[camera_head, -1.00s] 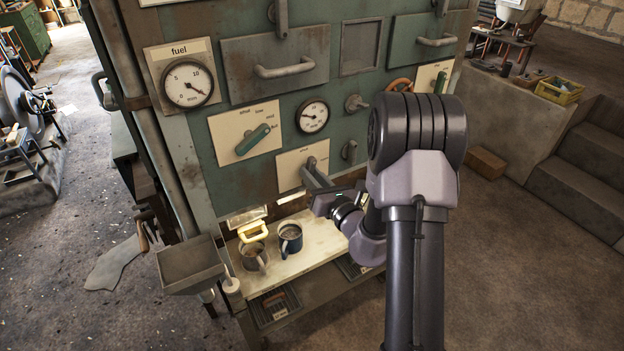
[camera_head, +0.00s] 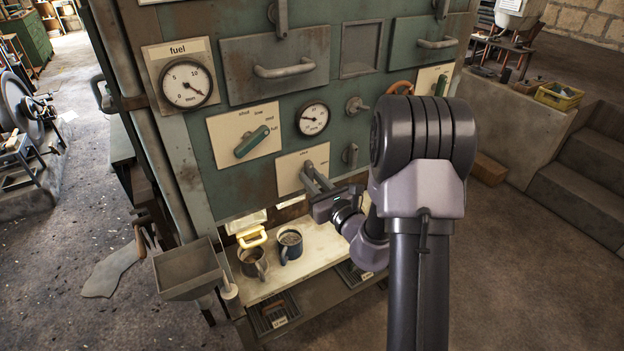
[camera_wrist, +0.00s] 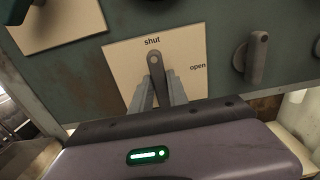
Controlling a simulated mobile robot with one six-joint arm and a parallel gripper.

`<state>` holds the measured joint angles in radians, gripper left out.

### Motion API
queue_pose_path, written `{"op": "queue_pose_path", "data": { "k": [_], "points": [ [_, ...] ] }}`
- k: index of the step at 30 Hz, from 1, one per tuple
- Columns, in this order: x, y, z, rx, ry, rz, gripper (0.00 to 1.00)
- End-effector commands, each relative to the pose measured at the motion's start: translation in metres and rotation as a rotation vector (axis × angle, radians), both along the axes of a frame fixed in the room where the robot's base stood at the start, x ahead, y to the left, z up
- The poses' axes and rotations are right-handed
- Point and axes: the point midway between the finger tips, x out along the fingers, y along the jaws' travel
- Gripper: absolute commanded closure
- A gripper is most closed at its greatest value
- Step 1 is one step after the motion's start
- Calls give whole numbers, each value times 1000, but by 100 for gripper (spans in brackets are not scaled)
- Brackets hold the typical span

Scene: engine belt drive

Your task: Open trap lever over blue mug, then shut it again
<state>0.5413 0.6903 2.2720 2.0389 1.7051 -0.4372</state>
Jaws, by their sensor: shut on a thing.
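The trap lever (camera_wrist: 156,72) is a grey handle on a cream plate (camera_wrist: 120,72) marked "shut" at the top and "open" at the right. It hangs down from its pivot, leaning slightly right in the wrist view. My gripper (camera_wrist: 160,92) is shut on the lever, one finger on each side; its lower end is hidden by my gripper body. In the head view my gripper (camera_head: 316,182) reaches the same plate from the right. The blue mug (camera_head: 291,246) stands upright on the pale shelf below the plate, apart from my gripper.
A green-handled lever (camera_head: 251,142) is up left on the panel. A grey knob (camera_wrist: 257,57) sits just right of the plate. A metal tray (camera_head: 187,265) juts out at the left.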

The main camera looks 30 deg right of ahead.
Motion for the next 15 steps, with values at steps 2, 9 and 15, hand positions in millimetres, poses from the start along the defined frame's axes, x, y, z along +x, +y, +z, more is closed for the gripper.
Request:
{"op": "queue_pose_path", "data": {
  "k": [2, 9, 15],
  "points": [
    [0, 0, -1, 0, 1, 0, 100],
    [0, 0, 0, 1, 1, 0, 60],
    [-1, 0, 0, 1, 0, 0, 60]
  ]
}}
